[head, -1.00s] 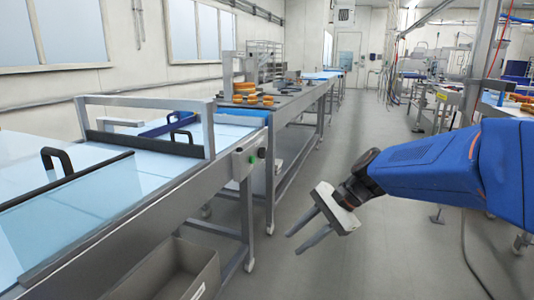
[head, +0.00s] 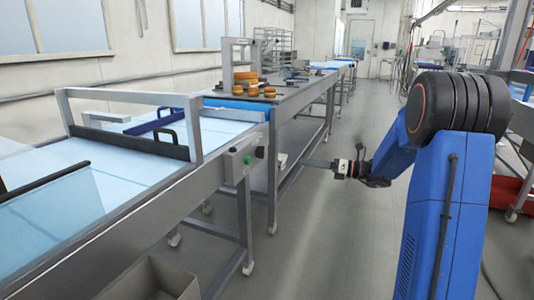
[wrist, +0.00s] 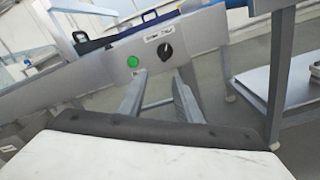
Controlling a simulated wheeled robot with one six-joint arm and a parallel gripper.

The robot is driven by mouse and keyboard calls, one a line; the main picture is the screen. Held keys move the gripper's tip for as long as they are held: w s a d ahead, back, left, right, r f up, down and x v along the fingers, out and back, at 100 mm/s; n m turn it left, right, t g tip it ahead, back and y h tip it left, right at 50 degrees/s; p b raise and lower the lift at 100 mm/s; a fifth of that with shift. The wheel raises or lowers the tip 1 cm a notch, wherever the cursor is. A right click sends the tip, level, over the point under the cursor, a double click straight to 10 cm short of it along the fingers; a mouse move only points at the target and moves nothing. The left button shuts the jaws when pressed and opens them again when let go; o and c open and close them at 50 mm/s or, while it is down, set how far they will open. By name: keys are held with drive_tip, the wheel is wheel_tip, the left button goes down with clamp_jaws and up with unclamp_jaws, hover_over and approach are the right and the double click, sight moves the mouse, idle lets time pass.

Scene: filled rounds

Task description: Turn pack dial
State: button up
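The pack dial is a black round knob on the grey control panel, beside a green button (head: 260,152). In the wrist view the dial (wrist: 165,50) sits under a small white label, with the green button (wrist: 133,61) to its left. In the head view the dial (head: 248,159) is small, on the box at the conveyor's end. My gripper (head: 304,162) points left toward the panel, apart from it. In the wrist view my gripper (wrist: 155,82) is open and empty, its two fingers spread below the dial, which lies ahead of them. The dial's exact setting is hard to read.
The conveyor (head: 140,210) with its metal frame runs along the left. A grey bin (head: 150,280) stands below it. A steel table (head: 300,95) with orange rounds stands beyond. The aisle floor (head: 330,235) is clear.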

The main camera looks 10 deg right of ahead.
approach(261, 152)
drive_tip(key=x, duration=0.7)
drive_tip(key=shift+w+f, duration=0.3)
drive_tip(key=shift+f, duration=0.1)
clamp_jaws()
